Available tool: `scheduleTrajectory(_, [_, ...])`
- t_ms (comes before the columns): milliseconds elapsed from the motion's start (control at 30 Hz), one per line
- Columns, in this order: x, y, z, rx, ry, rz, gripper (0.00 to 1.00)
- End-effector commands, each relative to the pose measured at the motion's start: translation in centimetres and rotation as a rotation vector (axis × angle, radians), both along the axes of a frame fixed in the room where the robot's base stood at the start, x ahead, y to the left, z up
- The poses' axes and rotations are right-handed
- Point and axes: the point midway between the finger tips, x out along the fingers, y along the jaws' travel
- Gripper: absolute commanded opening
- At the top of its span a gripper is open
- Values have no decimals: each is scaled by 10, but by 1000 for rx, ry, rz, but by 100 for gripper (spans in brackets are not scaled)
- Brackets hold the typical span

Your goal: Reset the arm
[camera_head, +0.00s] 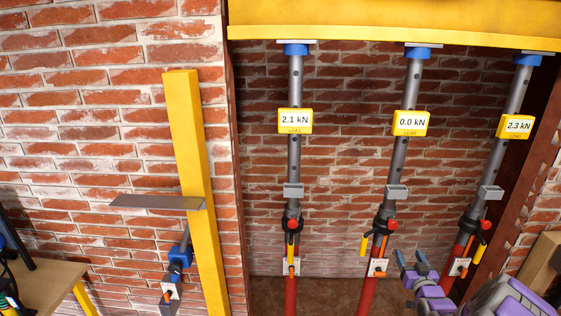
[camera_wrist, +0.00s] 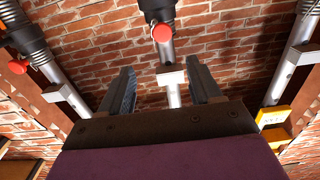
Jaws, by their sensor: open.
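My gripper (camera_head: 417,266) is low at the right in the head view, in front of the props, between the middle and right ones. It is open and empty, with both fingers apart in the wrist view (camera_wrist: 163,92). Three grey and red props stand under a yellow beam (camera_head: 390,18). The left prop (camera_head: 294,155) shows 2.1 kN, the middle prop (camera_head: 405,155) shows 0.0 kN and the right prop (camera_head: 497,158) shows 2.3 kN. In the wrist view a prop with a red knob (camera_wrist: 161,33) stands beyond the fingers.
A yellow post (camera_head: 186,170) with a grey plate (camera_head: 155,202) jutting left stands against the brick wall. A wooden table (camera_head: 45,285) is at the lower left. A brown box (camera_head: 541,262) is at the lower right. Orange and yellow handles hang from the prop collars.

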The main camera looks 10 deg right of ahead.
Motion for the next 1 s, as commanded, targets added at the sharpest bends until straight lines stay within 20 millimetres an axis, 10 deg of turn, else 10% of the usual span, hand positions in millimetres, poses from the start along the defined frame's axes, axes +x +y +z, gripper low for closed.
scheduleTrajectory(533, [22, 134, 44, 27, 493, 96, 63])
scheduleTrajectory(1000, [-99, 269, 81, 67, 1014, 127, 63])
